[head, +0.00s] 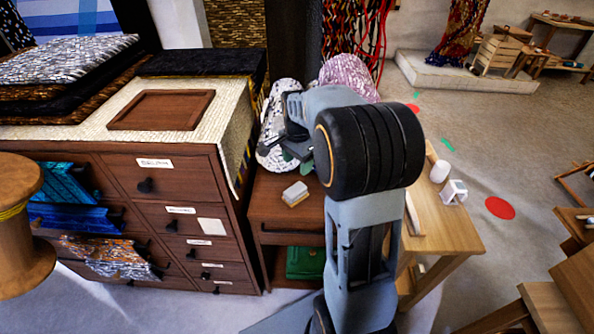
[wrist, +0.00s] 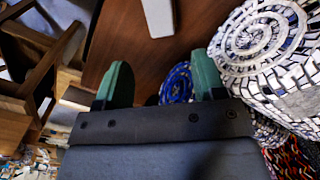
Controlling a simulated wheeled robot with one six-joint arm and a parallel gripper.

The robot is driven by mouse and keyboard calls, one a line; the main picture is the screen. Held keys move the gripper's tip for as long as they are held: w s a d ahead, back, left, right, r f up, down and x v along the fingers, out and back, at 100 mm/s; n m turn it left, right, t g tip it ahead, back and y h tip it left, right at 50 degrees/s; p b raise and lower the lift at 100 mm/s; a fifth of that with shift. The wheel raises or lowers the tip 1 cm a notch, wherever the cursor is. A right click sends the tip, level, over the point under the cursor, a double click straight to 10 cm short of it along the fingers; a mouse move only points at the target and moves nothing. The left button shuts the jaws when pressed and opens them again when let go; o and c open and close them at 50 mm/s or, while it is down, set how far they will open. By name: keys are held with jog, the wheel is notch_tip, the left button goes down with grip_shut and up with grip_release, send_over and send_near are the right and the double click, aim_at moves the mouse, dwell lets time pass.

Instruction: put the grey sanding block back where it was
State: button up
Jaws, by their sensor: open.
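The grey sanding block (head: 295,194), pale on top with a tan edge, lies on the top of a small brown wooden cabinet (head: 277,220). In the wrist view the block (wrist: 158,16) shows at the top edge, partly cut off, on the brown surface. My gripper (head: 297,162) is behind the block in the head view, partly hidden by my arm. In the wrist view its green fingers (wrist: 161,78) are wide apart with nothing held between them. The block lies beyond the fingertips, apart from them.
A large drawer chest (head: 165,160) with open drawers of fabric stands left of the small cabinet. Coiled rag rugs (wrist: 262,40) stand behind the cabinet. A light wooden table (head: 440,225) with small items is on the right. The cabinet top around the block is clear.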

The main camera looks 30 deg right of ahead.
jog(key=s+a+r+n+t, duration=0.1)
jog(key=s+a+n, duration=0.4)
jog(key=s+n, duration=0.2)
jog(key=s+a+r+n+t, duration=0.1)
jog(key=s+a+n+t, duration=0.1)
jog(key=s+a+n, duration=0.3)
jog(key=s+n, duration=0.2)
jog(key=s, duration=0.2)
jog(key=shift+a+n, duration=0.15)
jog(key=shift+n, duration=0.25)
notch_tip(320, 180, up, 10)
jog(key=p, duration=0.9)
jog(key=shift+r+t, duration=0.25)
jog(key=shift+t, duration=0.05)
jog(key=shift+s+a, duration=0.1)
